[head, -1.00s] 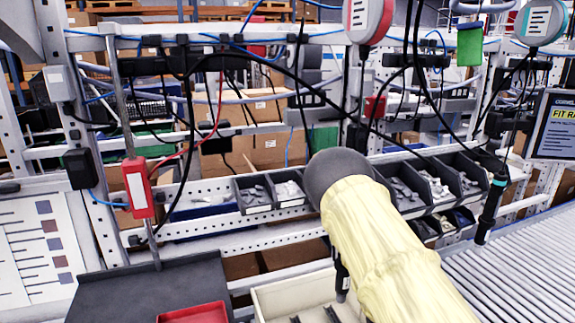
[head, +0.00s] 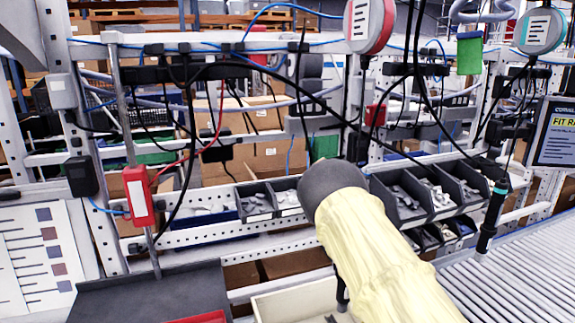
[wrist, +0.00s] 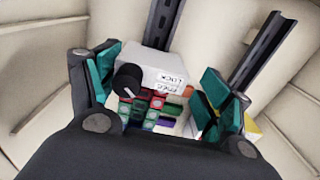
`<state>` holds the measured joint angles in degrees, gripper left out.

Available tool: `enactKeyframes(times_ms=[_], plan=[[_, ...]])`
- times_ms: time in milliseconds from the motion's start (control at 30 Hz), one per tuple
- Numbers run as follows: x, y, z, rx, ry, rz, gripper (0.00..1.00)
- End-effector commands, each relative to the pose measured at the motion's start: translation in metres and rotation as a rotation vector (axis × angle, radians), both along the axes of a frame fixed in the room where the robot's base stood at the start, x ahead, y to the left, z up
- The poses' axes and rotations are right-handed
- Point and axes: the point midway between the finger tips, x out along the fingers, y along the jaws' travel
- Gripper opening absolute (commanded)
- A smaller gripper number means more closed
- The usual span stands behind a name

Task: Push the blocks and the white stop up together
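In the wrist view, my gripper (wrist: 162,92) has its teal-padded fingers spread on either side of a white stop (wrist: 172,68) with printed lettering. A row of small coloured blocks (wrist: 150,110), red, green and purple, sits just below the stop in the picture, also between the fingers. A black knob (wrist: 127,77) stands at the left of the stop. Two dark slotted rails (wrist: 162,22) (wrist: 258,48) run upward. Whether either finger touches the blocks is not clear. In the head view, my arm hides the gripper, blocks and stop.
A cream tray (head: 275,307) lies at the bottom, partly behind my arm. Dark parts bins (head: 255,202) line the rack. A hanging screwdriver (head: 491,215) is above the roller conveyor (head: 510,275) at right. A dark tray (head: 140,292) stands at bottom left.

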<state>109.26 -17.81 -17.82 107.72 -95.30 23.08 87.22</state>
Motion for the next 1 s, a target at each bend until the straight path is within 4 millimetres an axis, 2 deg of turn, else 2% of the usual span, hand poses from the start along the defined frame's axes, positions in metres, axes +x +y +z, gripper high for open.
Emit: enactKeyframes(times_ms=[1000], plan=[[-0.0004, -0.0044, 0.0039, -0.006, -0.004, -0.003, 0.86]])
